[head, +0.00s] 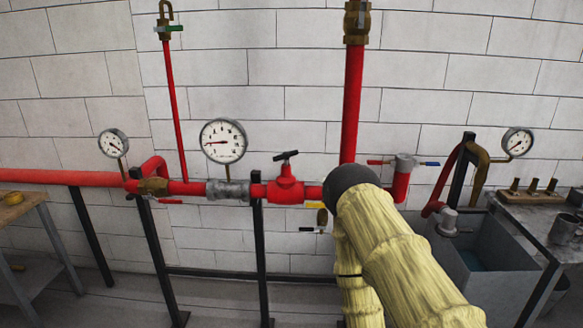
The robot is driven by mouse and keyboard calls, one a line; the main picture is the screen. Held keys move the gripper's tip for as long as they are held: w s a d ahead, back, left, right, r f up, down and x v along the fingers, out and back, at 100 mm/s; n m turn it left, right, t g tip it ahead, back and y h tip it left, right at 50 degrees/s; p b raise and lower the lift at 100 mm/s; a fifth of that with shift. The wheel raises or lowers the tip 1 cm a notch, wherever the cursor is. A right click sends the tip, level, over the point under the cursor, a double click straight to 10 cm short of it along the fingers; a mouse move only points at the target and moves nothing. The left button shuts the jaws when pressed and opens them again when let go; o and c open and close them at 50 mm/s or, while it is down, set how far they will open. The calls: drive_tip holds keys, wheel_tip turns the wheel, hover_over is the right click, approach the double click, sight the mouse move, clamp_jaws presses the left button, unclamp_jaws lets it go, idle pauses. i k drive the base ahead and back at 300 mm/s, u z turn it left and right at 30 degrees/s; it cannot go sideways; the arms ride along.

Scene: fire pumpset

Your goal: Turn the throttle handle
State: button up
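In the head view, a red valve body (285,189) sits on the horizontal red pipe, left of my arm. A black handle (286,155) tops it, slightly tilted. I cannot tell for certain that this is the throttle handle, as other levers show nearby.
A large gauge (223,141) and a smaller gauge (113,143) stand left. A vertical red pipe (351,105) rises behind my arm. A grey-capped valve (404,163) with red and blue levers is right. Black posts (261,260) stand below; a grey sink (485,262) is at right.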

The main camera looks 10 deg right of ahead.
sight(285, 155)
drive_tip(key=k, duration=0.6)
drive_tip(key=u, duration=1)
drive_tip(key=i, duration=0.65)
drive_tip(key=u, duration=0.6)
drive_tip(key=i, duration=0.7)
drive_tip(key=z, duration=0.85)
drive_tip(key=i, duration=0.65)
drive_tip(key=z, duration=0.85)
